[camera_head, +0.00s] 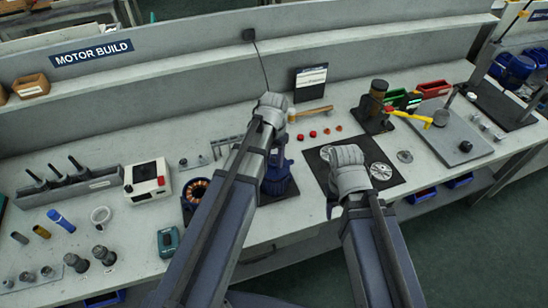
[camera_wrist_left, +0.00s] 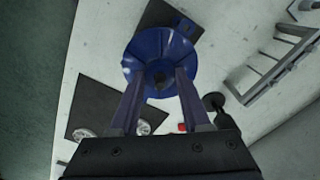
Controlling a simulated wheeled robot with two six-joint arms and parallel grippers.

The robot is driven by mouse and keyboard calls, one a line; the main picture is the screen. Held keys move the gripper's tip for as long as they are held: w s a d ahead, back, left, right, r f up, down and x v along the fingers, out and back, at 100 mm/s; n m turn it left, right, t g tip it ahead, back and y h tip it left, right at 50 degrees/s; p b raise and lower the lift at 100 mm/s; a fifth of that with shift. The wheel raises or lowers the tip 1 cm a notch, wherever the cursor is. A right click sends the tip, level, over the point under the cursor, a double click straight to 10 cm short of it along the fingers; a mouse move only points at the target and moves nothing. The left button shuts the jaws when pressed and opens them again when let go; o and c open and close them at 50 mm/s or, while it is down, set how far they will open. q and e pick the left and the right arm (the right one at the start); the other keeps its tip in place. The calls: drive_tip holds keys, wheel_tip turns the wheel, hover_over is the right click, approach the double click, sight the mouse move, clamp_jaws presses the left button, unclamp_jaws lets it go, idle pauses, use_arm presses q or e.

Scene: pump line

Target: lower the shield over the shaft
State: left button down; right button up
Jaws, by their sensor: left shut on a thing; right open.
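In the left wrist view my left gripper (camera_wrist_left: 162,88) is shut on the blue round shield (camera_wrist_left: 150,48), which has ribs and a dark hub. In the head view my left gripper (camera_head: 271,105) is above the blue motor body (camera_head: 279,178), partly hidden behind my left arm. The shaft is hidden in both views. I cannot tell the gap between shield and motor. My right gripper (camera_head: 348,163) is open over the black mat (camera_head: 318,166) with round metal parts on it.
A wooden-handled mallet (camera_head: 312,113) and small red caps lie behind the mat. A press with a yellow handle (camera_head: 410,116) stands to the right. A copper-wound ring (camera_head: 196,193) and a white-and-red tester (camera_head: 147,183) are left of the motor.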

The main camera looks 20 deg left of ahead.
use_arm(q)
drive_tip(key=shift+f, duration=0.25)
drive_tip(key=shift+c, duration=0.2)
unclamp_jaws()
drive_tip(key=shift+r, duration=0.15)
idle(0.6)
wheel_tip(320, 180, up, 12)
drive_tip(key=p, duration=1.1)
drive_tip(key=shift+f+p, duration=0.2)
drive_tip(key=shift+p, duration=0.1)
